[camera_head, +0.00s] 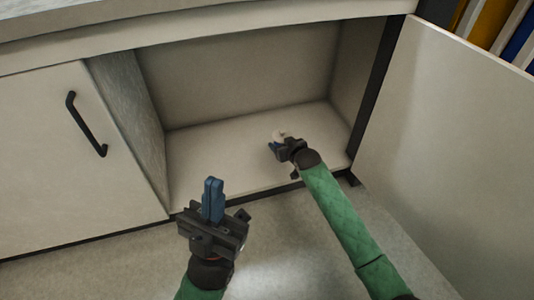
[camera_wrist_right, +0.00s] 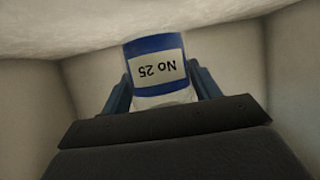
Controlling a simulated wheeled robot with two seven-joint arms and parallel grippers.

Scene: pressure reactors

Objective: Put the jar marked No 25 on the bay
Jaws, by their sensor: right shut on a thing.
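The jar (camera_wrist_right: 156,65) is white with a blue band, and its label reads No 25, upside down in the right wrist view. My right gripper (camera_wrist_right: 161,88) is shut on it, with a blue finger on either side. In the head view a small pale part of the jar (camera_head: 279,134) shows past my right gripper (camera_head: 276,145), inside the open bay (camera_head: 205,160) of the cabinet. Whether the jar touches the bay floor I cannot tell. My left gripper (camera_head: 213,200) is in front of the bay, its blue fingers together and empty.
The bay floor is otherwise bare. A closed door (camera_head: 60,160) with a black handle (camera_head: 86,124) is to the left. An open door (camera_head: 440,150) stands at the right. The countertop (camera_head: 200,22) hangs above. Coloured upright items (camera_head: 495,25) show at the top right.

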